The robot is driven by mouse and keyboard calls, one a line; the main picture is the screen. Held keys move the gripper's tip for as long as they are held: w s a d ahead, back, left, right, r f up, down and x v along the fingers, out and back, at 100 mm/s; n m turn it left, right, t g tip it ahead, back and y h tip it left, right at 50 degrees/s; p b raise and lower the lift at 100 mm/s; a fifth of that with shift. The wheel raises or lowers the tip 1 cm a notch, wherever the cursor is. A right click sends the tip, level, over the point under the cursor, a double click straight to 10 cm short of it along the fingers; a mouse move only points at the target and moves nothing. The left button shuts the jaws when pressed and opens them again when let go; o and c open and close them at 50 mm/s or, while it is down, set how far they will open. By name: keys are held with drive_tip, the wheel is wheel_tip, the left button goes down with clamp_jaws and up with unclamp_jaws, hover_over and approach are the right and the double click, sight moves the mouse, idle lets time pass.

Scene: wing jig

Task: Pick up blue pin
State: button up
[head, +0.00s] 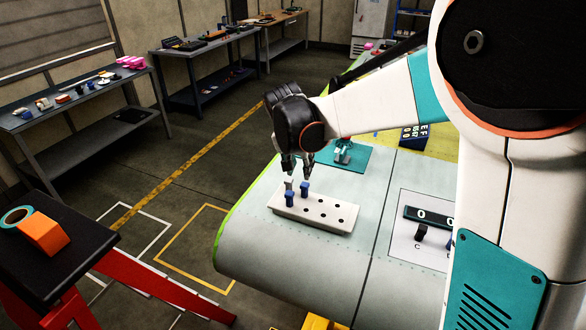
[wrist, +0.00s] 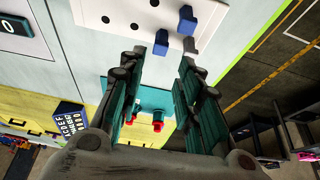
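Two blue pins stand in a white block with rows of dark holes (head: 325,214). One blue pin (head: 289,199) is nearer the block's left end, and the other blue pin (head: 305,189) is beside it at the back. My gripper (head: 298,180) points down just above the pins, with its fingers apart. In the wrist view my gripper (wrist: 160,60) is open and empty. One blue pin (wrist: 161,42) shows just beyond the gap between the fingertips, and the other blue pin (wrist: 187,20) lies farther up and right. I cannot tell whether a fingertip touches a pin.
The block rests on a pale wing panel (head: 270,258). A teal plate (wrist: 152,98) with red-topped parts lies behind it. A panel with a dark display (head: 428,216) is on the right. A black-topped stand (head: 75,268) holds an orange block (head: 43,236) and a teal roll at left.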

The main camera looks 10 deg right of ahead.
sight(304, 184)
drive_tip(key=x, duration=0.8)
drive_tip(key=shift+w+f+b, duration=0.2)
drive_tip(key=shift+f+b, duration=0.1)
drive_tip(key=shift+b, duration=0.05)
drive_tip(key=shift+w+x, duration=0.2)
drive_tip(key=shift+x, duration=2.45)
drive_tip(key=shift+d+r, duration=0.1)
drive_tip(key=shift+d, duration=0.05)
drive_tip(key=shift+c, duration=0.6)
clamp_jaws()
